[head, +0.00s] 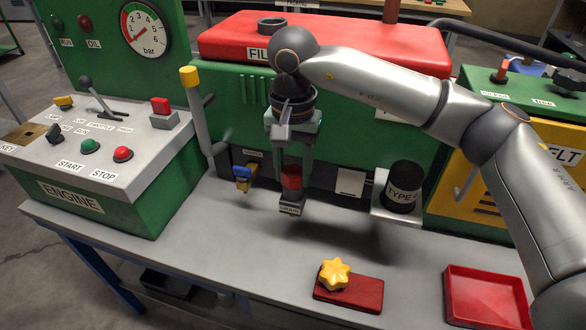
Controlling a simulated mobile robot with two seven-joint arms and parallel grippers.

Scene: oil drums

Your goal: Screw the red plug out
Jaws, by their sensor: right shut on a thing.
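The red plug (291,178) stands upright in the grey drain fitting (290,207), which carries a label, at the front of the green tank. My right gripper (292,175) points straight down from above, with its fingers on either side of the plug's red head. It is shut on the plug. The fingers hide part of the plug's sides, and the plug's thread does not show. My left gripper is not in view.
A yellow star knob (335,273) sits on a dark red block (350,295) on the bench. An empty red tray (485,297) lies at the front right. A black TYPE can (403,188) stands right of the drain. A blue-and-yellow valve (243,175) is left of it.

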